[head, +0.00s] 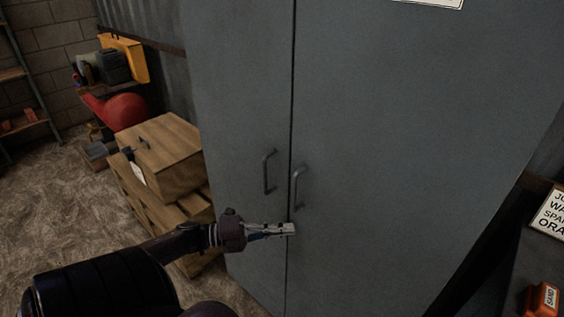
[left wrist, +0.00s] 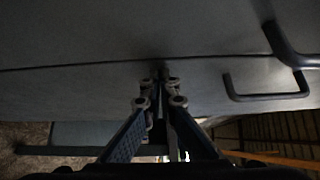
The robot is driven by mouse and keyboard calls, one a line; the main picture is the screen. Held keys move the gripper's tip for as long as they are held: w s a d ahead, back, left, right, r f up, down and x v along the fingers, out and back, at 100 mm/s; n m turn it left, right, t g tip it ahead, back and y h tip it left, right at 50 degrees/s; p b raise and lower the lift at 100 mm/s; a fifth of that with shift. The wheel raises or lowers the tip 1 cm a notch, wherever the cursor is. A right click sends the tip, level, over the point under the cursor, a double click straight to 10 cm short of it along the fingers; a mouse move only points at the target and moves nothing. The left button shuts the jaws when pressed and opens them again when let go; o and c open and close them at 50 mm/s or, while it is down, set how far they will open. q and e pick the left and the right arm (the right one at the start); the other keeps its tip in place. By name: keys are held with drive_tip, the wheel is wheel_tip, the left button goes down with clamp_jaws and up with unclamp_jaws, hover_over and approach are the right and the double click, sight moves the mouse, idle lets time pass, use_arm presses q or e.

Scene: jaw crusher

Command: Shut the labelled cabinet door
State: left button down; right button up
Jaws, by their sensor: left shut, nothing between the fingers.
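A tall grey cabinet has a left door (head: 240,110) and a right door (head: 400,140). A white label (head: 430,3) sits high on the right door, cut off by the top of the view. The doors meet at a narrow dark seam, and I cannot tell whether both are fully flush. The left door handle (head: 269,172) and right door handle (head: 298,188) stand side by side. My left gripper (head: 290,229) is shut and empty, its tips at the seam just below the handles. In the left wrist view its tips (left wrist: 161,76) are close to the door face; contact is unclear.
A wooden crate (head: 160,155) on a pallet (head: 150,205) stands left of the cabinet. Red and yellow equipment (head: 125,110) is behind it. At the right edge are a sign (head: 550,212) and an orange box (head: 541,300). Floor (head: 50,205) at left is open.

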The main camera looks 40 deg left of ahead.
use_arm(q)
drive_tip(key=shift+w+a+r, duration=0.45)
drive_tip(key=shift+w+r, duration=0.05)
drive_tip(key=shift+r, duration=0.05)
drive_tip(key=d+f+v, duration=0.1)
drive_tip(key=v, duration=1.1)
drive_tip(key=shift+s+a, duration=0.15)
drive_tip(key=shift+s, duration=0.35)
drive_tip(key=shift+f, duration=0.1)
wheel_tip(320, 180, down, 15)
drive_tip(key=a+n+y, duration=0.3)
drive_tip(key=n+y, duration=0.5)
drive_tip(key=n, duration=0.1)
drive_tip(key=s+d+f+n+g+y+p, duration=0.15)
drive_tip(key=s+f+n, duration=0.25)
drive_tip(key=f, duration=0.5)
drive_tip(key=s+d+f+n+g+y+b, duration=0.1)
drive_tip(key=s+d+f+n+g+y, duration=0.2)
drive_tip(key=f, duration=0.6)
drive_tip(key=s+d+f+n+g+h, duration=0.1)
drive_tip(key=s+d+f+n+g, duration=0.2)
drive_tip(key=s+d+f, duration=0.5)
drive_tip(key=s+d+f+n+g+p, duration=0.1)
drive_tip(key=s+d+f+n+g, duration=0.2)
drive_tip(key=s+d+f+g, duration=0.3)
drive_tip(key=s+d+f, duration=0.1)
drive_tip(key=s+d, duration=0.4)
drive_tip(key=d, duration=0.4)
drive_tip(key=shift+s+f+n+h, duration=0.35)
drive_tip(key=shift+n, duration=0.05)
